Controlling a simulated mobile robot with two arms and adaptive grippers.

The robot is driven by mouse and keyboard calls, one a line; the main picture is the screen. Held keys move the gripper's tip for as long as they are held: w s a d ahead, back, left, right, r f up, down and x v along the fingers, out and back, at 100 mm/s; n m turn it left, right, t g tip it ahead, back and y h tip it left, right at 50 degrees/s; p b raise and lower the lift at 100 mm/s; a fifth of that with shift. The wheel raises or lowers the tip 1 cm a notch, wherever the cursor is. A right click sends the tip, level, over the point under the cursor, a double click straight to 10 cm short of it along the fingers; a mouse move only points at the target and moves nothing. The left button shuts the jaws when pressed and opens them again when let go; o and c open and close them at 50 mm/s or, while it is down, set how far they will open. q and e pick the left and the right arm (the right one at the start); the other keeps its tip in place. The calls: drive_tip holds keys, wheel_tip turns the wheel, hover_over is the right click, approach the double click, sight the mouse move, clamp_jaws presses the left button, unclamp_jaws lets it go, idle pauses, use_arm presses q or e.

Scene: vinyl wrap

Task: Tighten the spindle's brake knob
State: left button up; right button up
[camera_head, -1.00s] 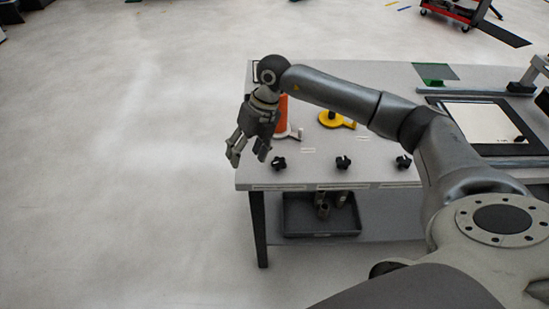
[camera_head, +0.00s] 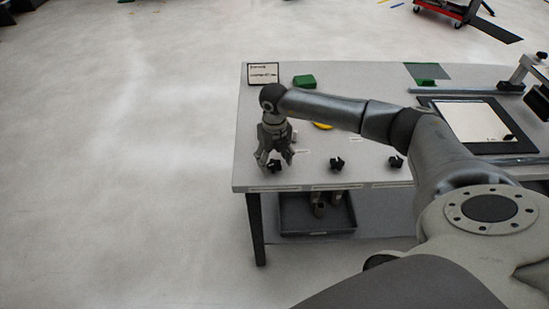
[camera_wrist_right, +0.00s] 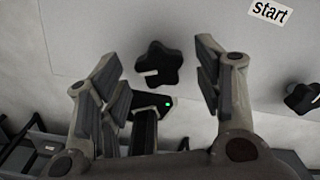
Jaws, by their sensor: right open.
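Several black star-shaped knobs stand in a row along the table's front edge. The leftmost knob (camera_head: 275,166) is at my right gripper (camera_head: 275,160), which points down with its fingers spread on either side of it. In the right wrist view this knob (camera_wrist_right: 158,66) shows a white mark and lies between the open fingers (camera_wrist_right: 160,80), with clear gaps to both. The middle knob (camera_head: 337,164) and the right knob (camera_head: 396,161) stand apart. I cannot tell from labels which is the brake knob. The spindle is hidden behind my arm. My left gripper is out of view.
A yellow piece (camera_head: 322,125) shows partly below my forearm. A green block (camera_head: 304,81) and a framed sign (camera_head: 263,74) stand at the back. A "start" label (camera_wrist_right: 270,12) lies near the knobs. A dark bin (camera_head: 318,222) sits on the lower shelf.

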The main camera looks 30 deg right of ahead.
drive_tip(key=shift+f, duration=0.35)
drive_tip(key=c, duration=1)
drive_tip(key=shift+c, duration=0.2)
